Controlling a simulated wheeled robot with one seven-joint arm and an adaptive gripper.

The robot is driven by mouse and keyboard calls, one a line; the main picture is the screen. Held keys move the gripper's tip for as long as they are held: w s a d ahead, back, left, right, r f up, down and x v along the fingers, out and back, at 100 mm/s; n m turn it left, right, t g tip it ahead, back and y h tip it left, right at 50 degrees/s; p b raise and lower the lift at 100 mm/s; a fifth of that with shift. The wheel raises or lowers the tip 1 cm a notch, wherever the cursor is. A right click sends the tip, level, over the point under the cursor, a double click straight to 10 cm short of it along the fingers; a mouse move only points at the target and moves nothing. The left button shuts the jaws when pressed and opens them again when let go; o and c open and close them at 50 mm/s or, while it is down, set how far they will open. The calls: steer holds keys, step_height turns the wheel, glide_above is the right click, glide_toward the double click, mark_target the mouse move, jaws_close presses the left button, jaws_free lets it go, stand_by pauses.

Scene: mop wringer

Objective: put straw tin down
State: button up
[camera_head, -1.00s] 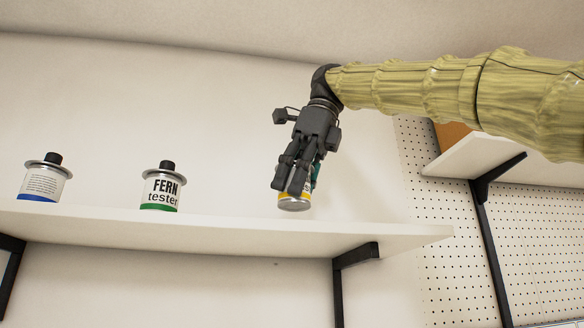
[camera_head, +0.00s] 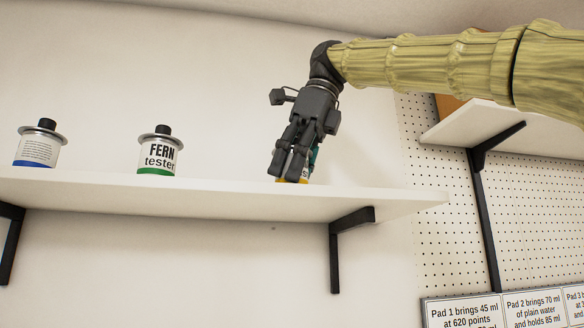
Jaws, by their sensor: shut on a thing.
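The straw tin (camera_head: 303,175), with a yellow band, is held in my gripper (camera_head: 288,172) above the right part of the white shelf (camera_head: 230,200). The fingers cover most of the tin. Its bottom is hidden behind the shelf's front edge, so I cannot tell whether it touches the shelf. My gripper points downward and is shut on the tin.
A tin labelled FERN tester (camera_head: 158,155) with a green band stands on the shelf to the left. A tin with a blue band (camera_head: 38,148) stands farther left. A second shelf (camera_head: 490,125) and pegboard (camera_head: 445,220) are at right. Signs (camera_head: 465,312) show at the lower right.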

steer(key=o, duration=1.3)
steer(key=shift+f, duration=0.1)
steer(key=shift+c, duration=0.2)
steer(key=p+v, duration=0.1)
steer(key=v, duration=0.5)
steer(key=shift+r, duration=0.3)
steer(key=shift+s+d+r, duration=0.1)
steer(key=shift+d+r, duration=0.2)
steer(key=shift+r, duration=0.25)
